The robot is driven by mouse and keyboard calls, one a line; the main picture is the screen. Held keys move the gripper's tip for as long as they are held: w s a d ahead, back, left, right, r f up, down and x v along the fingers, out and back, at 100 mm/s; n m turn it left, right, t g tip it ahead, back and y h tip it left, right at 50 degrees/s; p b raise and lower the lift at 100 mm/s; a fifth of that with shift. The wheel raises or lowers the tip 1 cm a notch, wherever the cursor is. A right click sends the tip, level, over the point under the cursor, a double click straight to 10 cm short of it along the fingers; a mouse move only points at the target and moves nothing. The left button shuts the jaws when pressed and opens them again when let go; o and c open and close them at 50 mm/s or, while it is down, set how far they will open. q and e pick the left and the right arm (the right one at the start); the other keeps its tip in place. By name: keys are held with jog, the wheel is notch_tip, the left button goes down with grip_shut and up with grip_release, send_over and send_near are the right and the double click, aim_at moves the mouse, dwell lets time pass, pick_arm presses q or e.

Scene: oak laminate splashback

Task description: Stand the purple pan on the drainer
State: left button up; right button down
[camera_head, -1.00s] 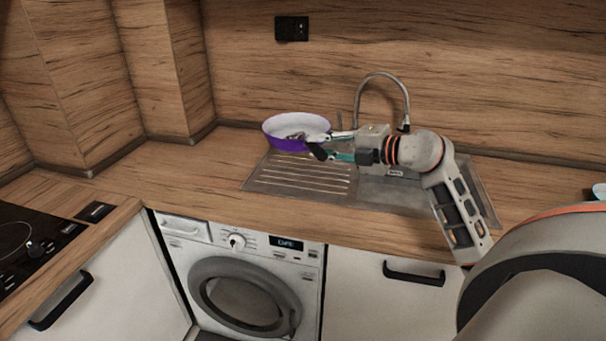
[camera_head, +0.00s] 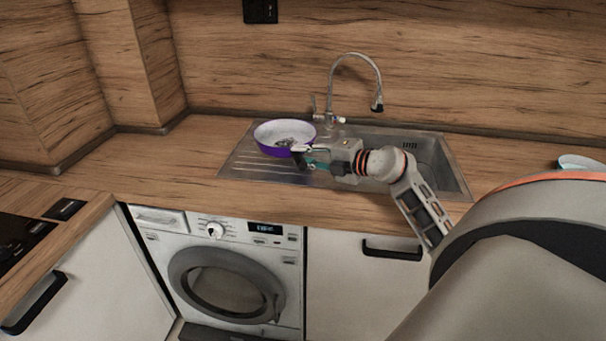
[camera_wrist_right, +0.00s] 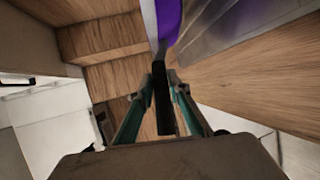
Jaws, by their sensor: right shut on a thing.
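The purple pan (camera_head: 285,138) has a white inside and sits upright over the ribbed drainer (camera_head: 236,168) at the left of the sink; I cannot tell whether its base touches. My right gripper (camera_head: 307,157) is shut on the pan's black handle, at the pan's right front. In the right wrist view the black handle (camera_wrist_right: 162,100) runs between the two teal fingers, and the pan's purple side (camera_wrist_right: 168,18) shows at the top. Something greyish shows inside the pan, not clear what. My left gripper is not in view.
The sink basin (camera_head: 425,160) and curved tap (camera_head: 356,58) are right of the pan. A pale bowl (camera_head: 580,163) stands at the far right of the worktop. The hob (camera_head: 22,230) is at the left. The worktop (camera_head: 150,160) left of the drainer is clear.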

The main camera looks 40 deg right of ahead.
jog(key=shift+f+b, duration=0.4)
jog(key=shift+f, duration=2.4)
jog(key=c, duration=1.9)
grip_release()
jog(key=shift+f, duration=0.1)
jog(key=shift+s, duration=0.15)
